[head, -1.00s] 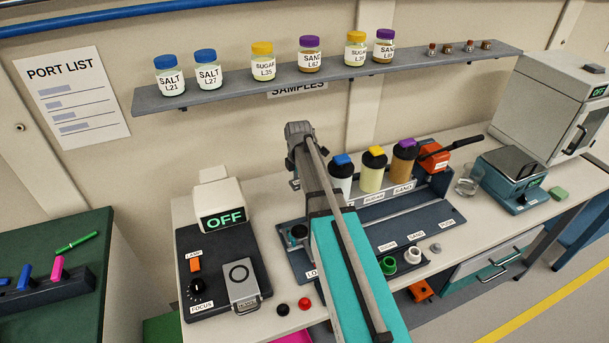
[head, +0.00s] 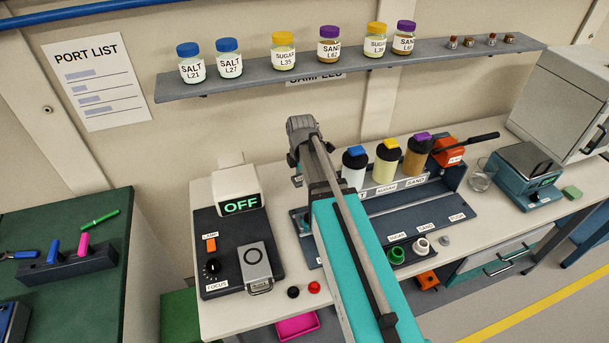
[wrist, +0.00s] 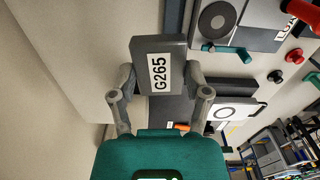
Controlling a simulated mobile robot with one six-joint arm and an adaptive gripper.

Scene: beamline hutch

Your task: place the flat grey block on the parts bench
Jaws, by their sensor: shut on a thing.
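My gripper (wrist: 160,82) is shut on the flat grey block (wrist: 145,48), which bears a white label reading G265. One finger presses each side of the block in the wrist view, and the block is held up in the air. In the head view my arm reaches out over the white bench, and I cannot make out the block there. A green-topped bench (head: 60,232) stands at the left of the head view; no sign on it names it as the parts bench.
The green bench bears a dark rack (head: 68,265) with upright blue and pink handles, and a green pen (head: 100,221). The white bench (head: 237,318) holds an OFF display unit (head: 238,190) and several bottles. A shelf (head: 255,84) of jars hangs above.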

